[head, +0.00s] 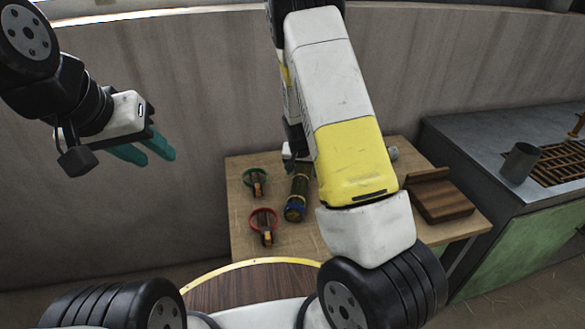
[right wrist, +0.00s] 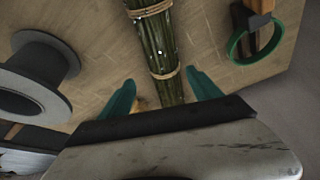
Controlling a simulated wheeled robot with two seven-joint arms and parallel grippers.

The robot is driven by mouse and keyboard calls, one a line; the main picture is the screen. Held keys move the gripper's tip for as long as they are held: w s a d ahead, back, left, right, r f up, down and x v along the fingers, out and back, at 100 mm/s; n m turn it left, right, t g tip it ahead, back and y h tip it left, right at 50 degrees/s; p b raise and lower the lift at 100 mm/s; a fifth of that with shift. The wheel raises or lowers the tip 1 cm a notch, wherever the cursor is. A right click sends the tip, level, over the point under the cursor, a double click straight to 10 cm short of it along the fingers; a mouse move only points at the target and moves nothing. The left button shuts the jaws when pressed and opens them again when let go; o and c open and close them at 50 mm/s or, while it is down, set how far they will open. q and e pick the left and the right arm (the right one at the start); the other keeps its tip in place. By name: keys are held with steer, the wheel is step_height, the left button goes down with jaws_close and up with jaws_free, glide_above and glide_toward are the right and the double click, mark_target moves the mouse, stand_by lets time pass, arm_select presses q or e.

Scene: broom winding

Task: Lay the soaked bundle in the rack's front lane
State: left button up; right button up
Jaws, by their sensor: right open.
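A bundle (head: 299,186) of dark green stalks lies lengthwise on the wooden table, its near end blue in the head view. In the right wrist view the bundle (right wrist: 155,45) is tied with tan twine and has small pale specks. My right gripper (right wrist: 160,95) is open, with the bundle running between its teal fingers; I cannot tell how far down they reach. In the head view my right arm mostly hides that gripper. My left gripper (head: 157,157) is open and empty in the air at the left. I cannot clearly identify the rack.
A green ring tool (head: 255,182) and a red ring tool (head: 264,224) lie left of the bundle. A brown wooden block (head: 440,197) sits at the table's right. A grey spool (right wrist: 38,75) stands near my right gripper. A metal bench with a grate (head: 560,163) and dark cup (head: 520,162) is further right.

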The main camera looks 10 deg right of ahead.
mark_target(300, 178)
steer(key=x, duration=0.4)
steer(key=a+x, duration=0.1)
steer(key=x, duration=0.2)
steer(key=shift+w+f, duration=0.1)
steer(key=shift+f, duration=0.05)
steer(key=shift+c, duration=0.2)
jaws_close()
